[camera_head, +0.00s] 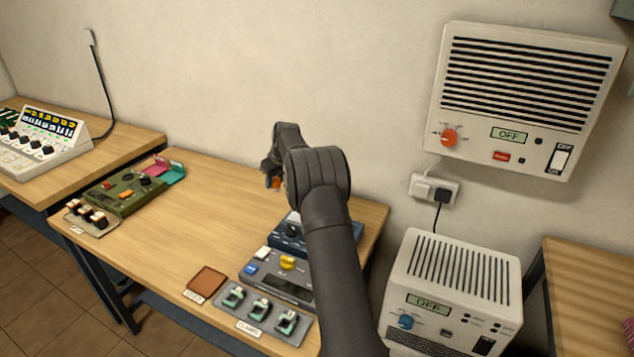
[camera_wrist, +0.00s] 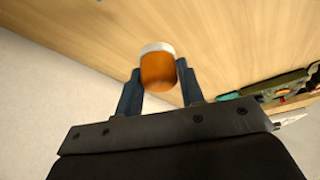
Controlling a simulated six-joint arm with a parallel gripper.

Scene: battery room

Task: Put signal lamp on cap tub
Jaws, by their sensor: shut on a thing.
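My gripper (camera_head: 271,174) is raised over the back part of the middle table, near the wall. In the wrist view its two fingers (camera_wrist: 157,78) are shut on an orange, rounded lamp with a whitish end (camera_wrist: 158,68), which I take for the signal lamp. Only a small orange bit of the lamp (camera_head: 276,183) shows in the head view. No thing is clearly readable as the cap tub. A shallow brown square tray (camera_head: 207,280) with a small label lies at the table's front edge, and the lamp is well apart from it.
A green device (camera_head: 126,193) stands at the table's left, with a pink and teal holder (camera_head: 165,172) behind it. A labelled clamp rack (camera_head: 262,315) and a grey device (camera_head: 271,281) sit front right, partly behind my arm. The table's middle is clear.

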